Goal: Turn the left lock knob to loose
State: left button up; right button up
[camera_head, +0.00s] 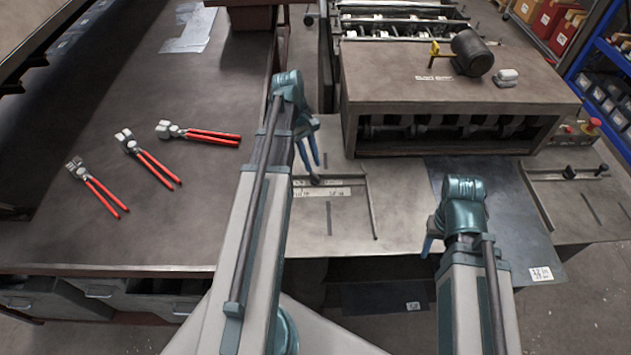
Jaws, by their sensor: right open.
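The left lock knob (316,180) is a small dark knob on the left guide of the machine's front table, beside a pale scale strip (322,193). My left gripper (312,168) points down just above it, with its two blue fingers apart. I cannot tell whether the fingertips touch the knob. My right gripper (428,247) is over the front part of the machine table, right of the left guide and away from the knob. It is open, partly hidden by its own wrist.
The right guide has a similar dark knob (571,171). A dark metal sheet (490,215) lies between the guides. The machine housing (450,85) stands behind. Several red-handled pliers (150,165) lie on the left bench (60,235). A red button (594,124) is at the right.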

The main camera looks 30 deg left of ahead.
aim_at(316, 176)
pick_arm(q)
jog(key=b+x, duration=0.3)
jog(key=x, duration=0.2)
grip_shut()
